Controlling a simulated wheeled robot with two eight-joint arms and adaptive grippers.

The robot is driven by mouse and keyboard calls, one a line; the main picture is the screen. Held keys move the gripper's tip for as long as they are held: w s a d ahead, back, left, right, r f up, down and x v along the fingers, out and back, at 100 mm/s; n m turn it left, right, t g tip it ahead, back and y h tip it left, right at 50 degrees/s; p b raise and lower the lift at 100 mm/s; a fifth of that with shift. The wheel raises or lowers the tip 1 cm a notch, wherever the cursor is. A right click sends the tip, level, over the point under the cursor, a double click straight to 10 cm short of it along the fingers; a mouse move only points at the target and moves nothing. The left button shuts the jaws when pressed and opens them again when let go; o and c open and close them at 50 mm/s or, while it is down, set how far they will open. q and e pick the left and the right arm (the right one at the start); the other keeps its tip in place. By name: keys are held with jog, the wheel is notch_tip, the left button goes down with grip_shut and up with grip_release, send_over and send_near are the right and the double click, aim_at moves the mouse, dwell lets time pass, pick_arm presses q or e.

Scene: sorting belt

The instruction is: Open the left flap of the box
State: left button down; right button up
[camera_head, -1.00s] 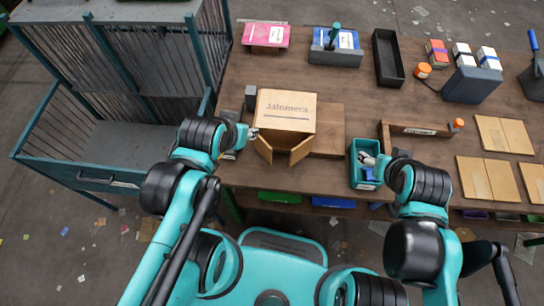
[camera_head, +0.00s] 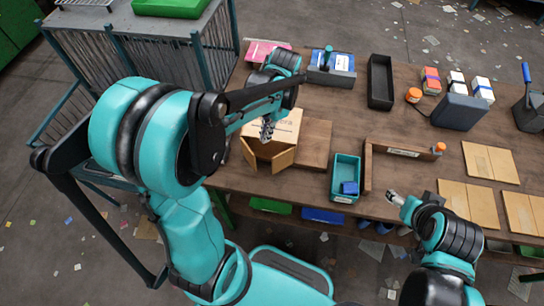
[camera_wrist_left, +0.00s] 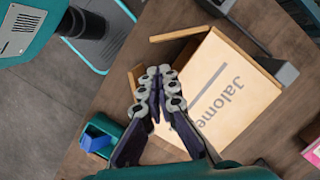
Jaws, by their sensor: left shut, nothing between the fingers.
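The cardboard box (camera_head: 287,122), lettered on top, sits on the workbench with its open front towards me. Its left flap (camera_head: 248,154) and right flap (camera_head: 283,160) both stand partly swung out. My left gripper (camera_head: 267,132) is shut and empty, just above the front part of the box top; my arm hides part of the box. In the left wrist view the shut fingers (camera_wrist_left: 160,82) overlap the edge of the box top (camera_wrist_left: 222,88), with the left flap (camera_wrist_left: 180,34) beyond them. Contact cannot be told. My right gripper (camera_head: 393,198) is at the bench's front edge; its opening is unclear.
A teal bin (camera_head: 345,169) with a blue item stands right of the box. A wooden board (camera_head: 315,146) lies beside the box. A grey rack cart (camera_head: 180,50) stands left of the bench. Several flat cardboard pieces (camera_head: 489,162) lie at the right.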

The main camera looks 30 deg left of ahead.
aim_at(253, 157)
pick_arm(q)
jog(key=b+x, duration=0.3)
jog(key=x, duration=0.7)
jog(key=shift+s+a+f+m, duration=0.1)
jog(key=shift+s+a+m, duration=0.1)
jog(key=shift+s+m, duration=0.35)
jog(key=s+m, duration=0.1)
jog(key=m, duration=0.1)
jog(key=s+a+m, duration=0.1)
jog(key=shift+a+m+t+y+b, duration=0.15)
jog(key=shift+m+t+y+b, duration=0.15)
jog(key=shift+m+y, duration=0.1)
jog(key=shift+s+a+m+t, duration=0.3)
jog(key=shift+s+a+m, duration=0.6)
jog(key=shift+m, duration=0.35)
jog(key=shift+w+a, duration=0.1)
jog(key=shift+w, duration=0.1)
